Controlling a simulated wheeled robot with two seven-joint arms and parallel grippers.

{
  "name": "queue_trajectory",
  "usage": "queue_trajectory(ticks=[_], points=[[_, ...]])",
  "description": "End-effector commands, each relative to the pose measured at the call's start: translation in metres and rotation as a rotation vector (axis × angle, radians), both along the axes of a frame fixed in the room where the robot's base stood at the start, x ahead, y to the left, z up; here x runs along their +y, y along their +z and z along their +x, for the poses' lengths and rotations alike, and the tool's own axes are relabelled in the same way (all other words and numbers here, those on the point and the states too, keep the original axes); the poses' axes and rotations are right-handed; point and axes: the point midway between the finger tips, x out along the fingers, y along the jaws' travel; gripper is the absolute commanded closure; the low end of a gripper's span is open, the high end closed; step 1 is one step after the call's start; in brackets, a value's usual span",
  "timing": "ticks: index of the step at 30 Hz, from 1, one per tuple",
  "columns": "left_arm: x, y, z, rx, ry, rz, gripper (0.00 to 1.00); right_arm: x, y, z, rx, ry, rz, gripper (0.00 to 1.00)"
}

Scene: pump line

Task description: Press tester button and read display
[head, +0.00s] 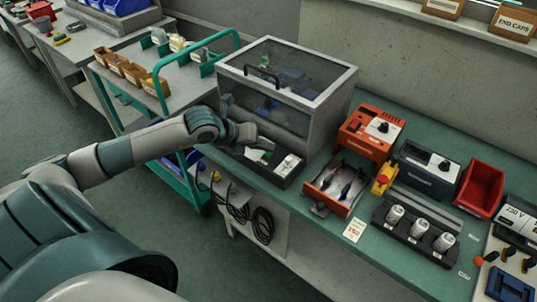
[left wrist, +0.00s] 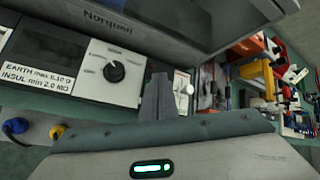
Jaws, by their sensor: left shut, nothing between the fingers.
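The tester (head: 287,165) is a low dark unit with a white panel, in front of the clear-lidded enclosure in the head view. My left gripper (head: 266,144) is shut and empty over its left part, hiding some of it. Small green spots show beside the fingers, too small to identify. In the left wrist view the tester's white panel (left wrist: 93,72) has a black knob, with a dark display window (left wrist: 48,47) on its left; I can read no value there. The shut fingers (left wrist: 157,95) stand in front of the panel's right edge. I cannot tell whether they touch the tester.
The grey enclosure (head: 308,122) stands right behind the tester. An orange unit (head: 371,133) with an open drawer (head: 333,190), a dark unit (head: 427,166) and a red bin (head: 481,188) are to the right. A green trolley (head: 178,72) is at left. Cables hang below the bench.

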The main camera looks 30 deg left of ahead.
Motion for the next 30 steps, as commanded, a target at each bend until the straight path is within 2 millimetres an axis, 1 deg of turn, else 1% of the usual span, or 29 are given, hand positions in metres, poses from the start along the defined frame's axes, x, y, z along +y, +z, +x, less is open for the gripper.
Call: queue_trajectory(ticks=[1,10,30], points=[[0.000,-0.003,0.000,0.000,0.000,0.000,1.00,0.000,-0.003,0.000,-0.002,0.000,0.000,1.00],[0.000,-0.004,0.000,0.000,0.000,0.001,1.00,0.000,-0.004,0.000,-0.005,0.001,0.001,1.00],[0.000,-0.014,0.000,0.001,-0.001,0.001,1.00,0.001,-0.015,0.001,0.005,0.002,-0.001,1.00]])
